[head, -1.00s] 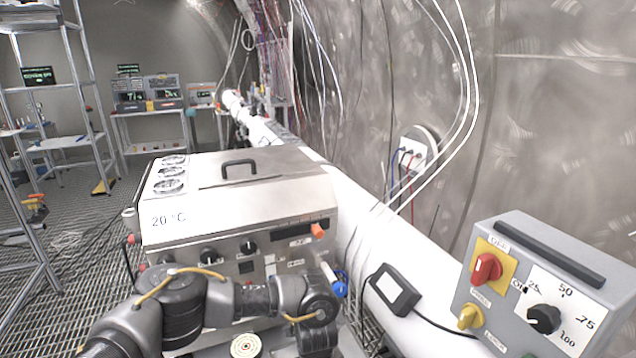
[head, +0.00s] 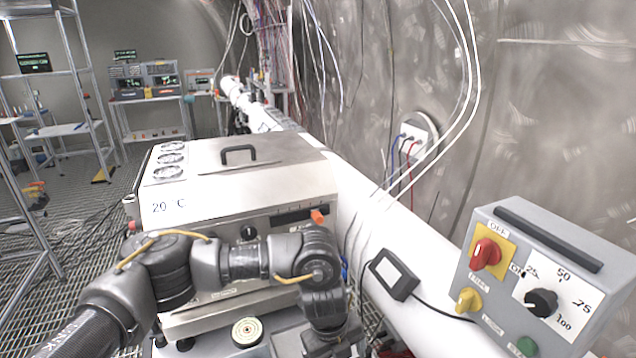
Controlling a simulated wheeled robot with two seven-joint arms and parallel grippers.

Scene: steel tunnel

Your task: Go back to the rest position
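My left arm comes in from the lower left and bends across the front of the steel machine (head: 240,180). Its wrist hangs down at the bottom centre. Only the dark body of my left gripper (head: 335,341) shows at the bottom edge; its fingers are cut off by the frame, so I cannot see whether they are open or hold anything. My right gripper is not in view.
A grey control box (head: 545,285) with a red switch, a yellow knob and a black dial stands at the right. A small black-framed device (head: 392,274) sits on the white pipe (head: 350,190). Metal shelving (head: 85,90) stands at the left.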

